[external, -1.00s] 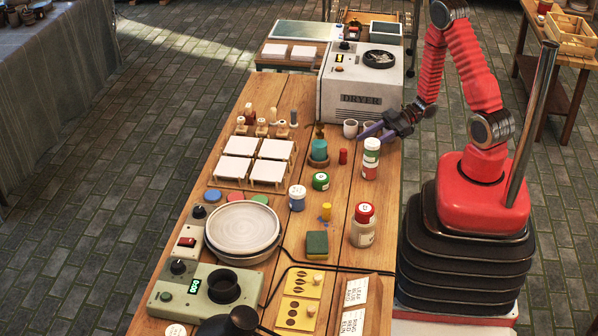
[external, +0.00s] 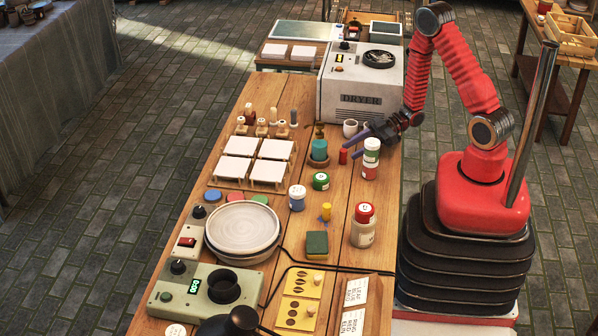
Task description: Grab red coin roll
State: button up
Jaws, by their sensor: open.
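The fingers are empty.
Stacked jars (external: 370,158) stand just right of the roll. A teal cylinder (external: 319,150) stands to its left. White cups (external: 350,128) sit behind, in front of the dryer (external: 361,90).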

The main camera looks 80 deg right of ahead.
aim_at(343, 156)
jog(key=shift+x, duration=2.6)
jog(key=shift+s, duration=0.1)
grip_shut()
